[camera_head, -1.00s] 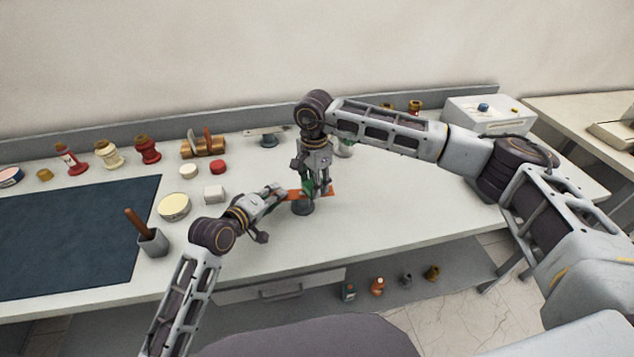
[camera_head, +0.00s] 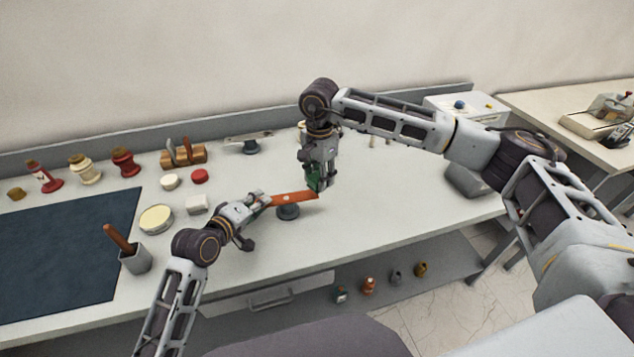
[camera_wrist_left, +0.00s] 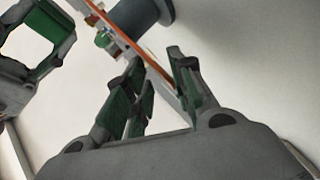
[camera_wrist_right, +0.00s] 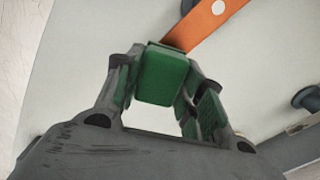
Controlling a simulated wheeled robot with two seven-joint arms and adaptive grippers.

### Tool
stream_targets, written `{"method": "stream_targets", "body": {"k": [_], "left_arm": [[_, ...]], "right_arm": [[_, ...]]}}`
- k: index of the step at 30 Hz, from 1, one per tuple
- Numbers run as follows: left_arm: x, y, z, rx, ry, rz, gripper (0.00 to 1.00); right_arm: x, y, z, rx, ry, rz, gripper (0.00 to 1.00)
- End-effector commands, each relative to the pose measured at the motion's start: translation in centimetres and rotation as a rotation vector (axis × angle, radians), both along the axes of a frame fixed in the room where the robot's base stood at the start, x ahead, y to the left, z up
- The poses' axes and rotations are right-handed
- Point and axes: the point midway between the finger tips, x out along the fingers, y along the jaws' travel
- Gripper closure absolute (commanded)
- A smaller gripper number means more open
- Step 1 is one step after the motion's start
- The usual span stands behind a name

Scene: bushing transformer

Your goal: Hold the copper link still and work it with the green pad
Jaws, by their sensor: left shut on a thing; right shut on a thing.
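The copper link (camera_head: 292,199) is a flat orange-brown bar lying level over a small dark round stand (camera_head: 288,213). My left gripper (camera_head: 262,199) is shut on its left end; in the left wrist view the link (camera_wrist_left: 150,60) runs between the fingers (camera_wrist_left: 160,78). My right gripper (camera_head: 318,184) points down at the link's right end, shut on the green pad (camera_head: 312,184). In the right wrist view the pad (camera_wrist_right: 160,75) is a green block between the fingers, overlapping the link's end (camera_wrist_right: 203,27). I cannot tell whether pad and link touch.
A grey cup with a brown handle (camera_head: 135,260), a round cream tin (camera_head: 156,219) and a white block (camera_head: 196,204) stand left of my left gripper. A dark blue mat (camera_head: 60,245) lies farther left. The bench right of the link is mostly clear.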

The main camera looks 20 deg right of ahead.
Motion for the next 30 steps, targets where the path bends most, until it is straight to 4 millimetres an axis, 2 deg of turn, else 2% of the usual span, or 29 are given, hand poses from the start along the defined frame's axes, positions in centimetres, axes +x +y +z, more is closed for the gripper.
{"method": "stream_targets", "body": {"k": [1, 15, 30], "left_arm": [[-0.2, 0.1, -1.0, 0.015, 0.015, -0.003, 1.00], [-0.2, 0.1, -1.0, 0.015, 0.015, -0.003, 1.00], [-0.2, 0.1, -1.0, 0.015, 0.015, -0.003, 1.00]], "right_arm": [[0.1, 0.0, 0.6, 0.001, -0.003, 0.000, 0.84], [0.1, 0.0, 4.6, 0.001, -0.004, -0.001, 0.84], [0.1, 0.0, 4.9, 0.001, -0.003, -0.001, 0.84]]}}
